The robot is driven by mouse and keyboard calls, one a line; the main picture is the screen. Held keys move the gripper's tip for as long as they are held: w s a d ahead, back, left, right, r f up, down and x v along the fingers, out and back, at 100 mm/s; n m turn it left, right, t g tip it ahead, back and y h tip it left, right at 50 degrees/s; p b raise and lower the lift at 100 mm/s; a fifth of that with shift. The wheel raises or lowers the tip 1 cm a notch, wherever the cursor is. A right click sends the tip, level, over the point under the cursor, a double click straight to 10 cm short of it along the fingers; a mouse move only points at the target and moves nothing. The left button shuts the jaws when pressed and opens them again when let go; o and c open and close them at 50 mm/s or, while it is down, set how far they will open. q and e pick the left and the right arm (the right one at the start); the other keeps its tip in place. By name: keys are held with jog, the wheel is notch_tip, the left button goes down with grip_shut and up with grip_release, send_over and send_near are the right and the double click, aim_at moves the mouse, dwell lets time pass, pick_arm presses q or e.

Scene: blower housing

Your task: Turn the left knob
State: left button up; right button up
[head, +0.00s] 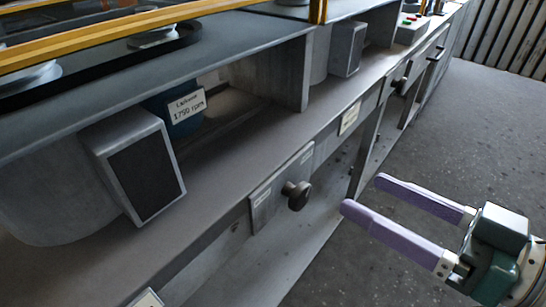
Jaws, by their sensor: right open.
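A dark round knob (297,195) sticks out from a grey plate (268,195) on the front edge of the long metal bench. A second dark knob (398,84) shows farther along the same front edge, up and to the right. My right gripper (362,195) is open, with two purple fingers pointing left toward the nearer knob. The fingertips are apart from that knob, a little to its right, and nothing is between them. My left gripper is not in view.
Grey housings with dark openings (146,178) stand on the bench shelf (215,165). A label reading 1750 rpm (187,106) is behind. A yellow rail (130,30) runs along the top left. Open grey floor (450,130) lies to the right.

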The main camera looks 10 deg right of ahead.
aim_at(305, 197)
notch_tip(305, 197, down, 6)
jog(key=s+y+b, duration=0.1)
jog(key=y+b, duration=0.1)
jog(key=b, duration=0.3)
pick_arm(q)
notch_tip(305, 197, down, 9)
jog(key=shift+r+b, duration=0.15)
jog(key=shift+b, duration=0.2)
pick_arm(e)
jog(key=shift+n, duration=0.4)
jog(key=x, duration=0.9)
jog(key=shift+w+r, duration=0.15)
jog(key=shift+r, duration=0.05)
